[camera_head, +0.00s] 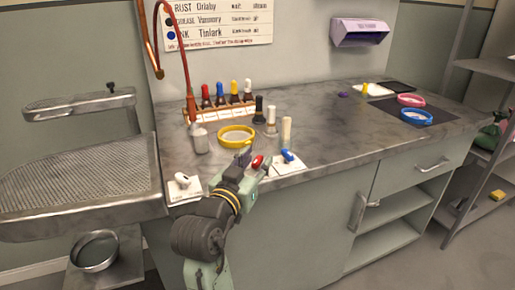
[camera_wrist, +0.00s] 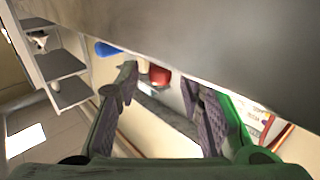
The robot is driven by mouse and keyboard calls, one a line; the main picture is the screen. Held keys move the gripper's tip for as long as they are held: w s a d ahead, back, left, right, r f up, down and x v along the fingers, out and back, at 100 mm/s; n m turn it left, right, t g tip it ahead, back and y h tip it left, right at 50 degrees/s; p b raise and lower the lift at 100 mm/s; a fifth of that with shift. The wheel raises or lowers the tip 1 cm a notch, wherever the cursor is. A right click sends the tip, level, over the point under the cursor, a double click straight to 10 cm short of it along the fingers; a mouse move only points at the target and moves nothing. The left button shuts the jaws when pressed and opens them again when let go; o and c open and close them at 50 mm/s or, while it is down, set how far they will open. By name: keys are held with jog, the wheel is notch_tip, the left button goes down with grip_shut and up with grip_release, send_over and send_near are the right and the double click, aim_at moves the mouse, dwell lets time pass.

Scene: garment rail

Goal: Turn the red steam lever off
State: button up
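The red steam lever (camera_head: 257,161) stands on a white plate at the front edge of the counter, between a white lever (camera_head: 183,180) and a blue lever (camera_head: 289,155). My gripper (camera_head: 248,168) is right at the red lever and partly hides it. In the wrist view my gripper (camera_wrist: 160,84) is open, with its two fingers apart. The red lever (camera_wrist: 159,74) shows in the gap between and beyond the fingertips. I cannot tell whether a finger touches it. The blue lever (camera_wrist: 106,48) shows beyond the left finger.
A yellow-rimmed dish (camera_head: 237,136), a rack of bottles (camera_head: 220,112) and several loose bottles stand behind the levers. A metal mesh tray (camera_head: 80,178) is at the left. Blue (camera_head: 417,116) and pink rings lie far right.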

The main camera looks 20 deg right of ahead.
jog(key=shift+w+d+f, duration=0.1)
jog(key=shift+w+d, duration=0.35)
jog(key=shift+w, duration=0.05)
jog(key=shift+c, duration=0.5)
grip_shut()
